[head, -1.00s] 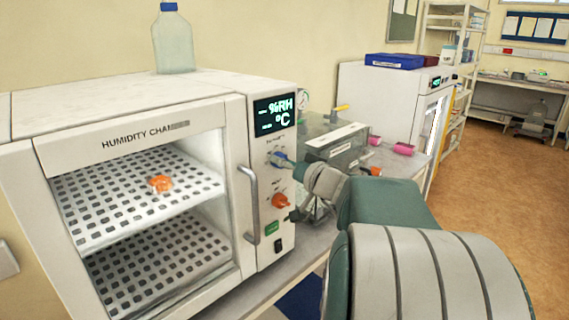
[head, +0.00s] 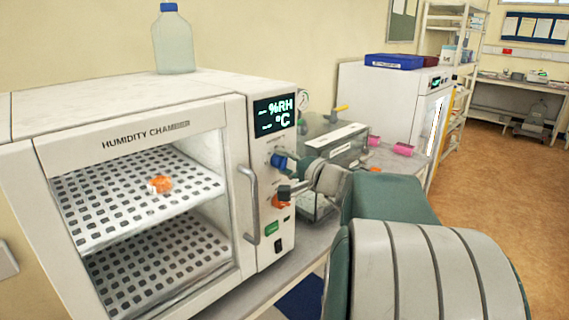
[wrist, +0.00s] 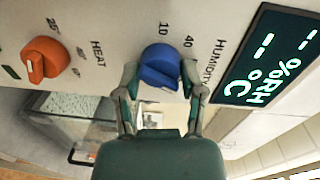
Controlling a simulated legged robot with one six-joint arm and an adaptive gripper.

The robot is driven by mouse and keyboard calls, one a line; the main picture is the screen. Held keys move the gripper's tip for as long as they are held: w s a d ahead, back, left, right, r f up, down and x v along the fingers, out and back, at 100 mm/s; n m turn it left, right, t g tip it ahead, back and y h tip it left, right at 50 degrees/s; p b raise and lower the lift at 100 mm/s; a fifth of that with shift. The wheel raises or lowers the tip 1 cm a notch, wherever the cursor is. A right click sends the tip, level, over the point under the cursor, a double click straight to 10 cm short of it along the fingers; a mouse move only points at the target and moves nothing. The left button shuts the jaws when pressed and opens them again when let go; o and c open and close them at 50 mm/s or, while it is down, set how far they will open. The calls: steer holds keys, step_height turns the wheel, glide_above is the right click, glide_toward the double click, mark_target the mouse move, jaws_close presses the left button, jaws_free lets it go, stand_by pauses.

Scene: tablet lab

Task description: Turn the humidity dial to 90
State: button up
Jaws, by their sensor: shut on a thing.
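The blue humidity dial (wrist: 160,68) is on the chamber's front panel, next to the printed word HUMIDITY. The marks 10 and 40 show beside it; other marks are hidden or unreadable. My gripper (wrist: 160,80) has one finger on each side of the dial and is shut on it. In the head view the blue dial (head: 278,161) sits below the display, with my gripper (head: 287,175) reaching it from the right. The display (head: 274,116) shows dashes with %RH and °C.
The orange heat knob (wrist: 46,60) is close beside the humidity dial. The chamber door handle (head: 250,205) sticks out left of the panel. A clear box (head: 338,142) stands on the bench behind my wrist. A blue-capped bottle (head: 174,45) stands on the chamber.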

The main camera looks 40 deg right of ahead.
steer(key=m, duration=0.6)
steer(key=shift+d+f, duration=0.1)
steer(key=m, duration=0.3)
steer(key=m+y, duration=0.1)
steer(key=m, duration=0.1)
steer(key=shift+f+m, duration=0.2)
steer(key=shift+m, duration=0.2)
stand_by(0.3)
steer(key=o, duration=1.1)
steer(key=shift+o, duration=0.2)
steer(key=shift+r, duration=0.1)
steer(key=shift+s+d, duration=0.1)
steer(key=shift+s, duration=0.05)
steer(key=s+d, duration=0.1)
steer(key=s, duration=1)
steer(key=shift+s+d+r, duration=0.2)
steer(key=shift+s, duration=0.05)
